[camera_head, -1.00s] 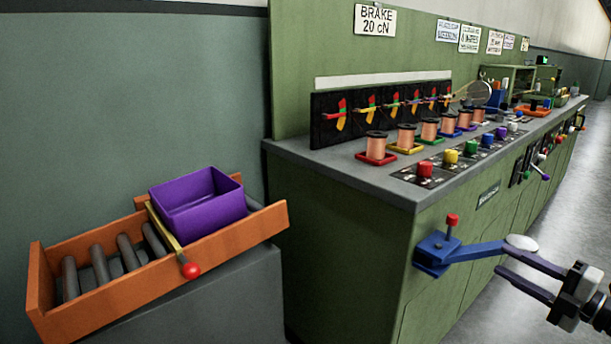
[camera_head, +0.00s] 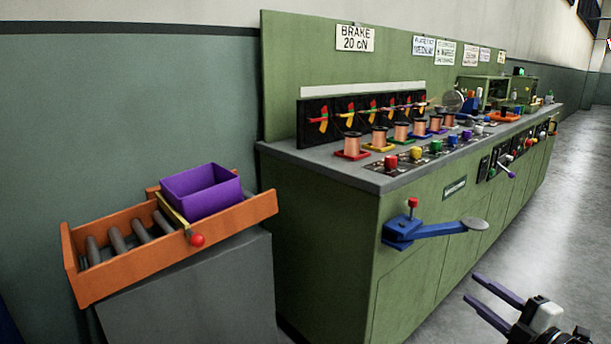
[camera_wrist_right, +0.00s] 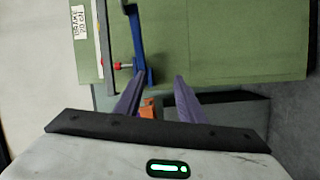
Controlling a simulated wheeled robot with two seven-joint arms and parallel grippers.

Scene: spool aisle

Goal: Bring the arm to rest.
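My right gripper (camera_head: 473,287) is low at the right in the head view, its two purple fingers apart and nothing between them. It hangs over the floor, clear of the green bench. My left gripper is not in view.
The green bench (camera_head: 330,230) carries copper spools (camera_head: 352,145) and coloured knobs. An orange roller tray (camera_head: 155,265) with a purple bin (camera_head: 203,192) stands on a grey block (camera_head: 200,300) at left. Open floor (camera_head: 545,225) lies to the right.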

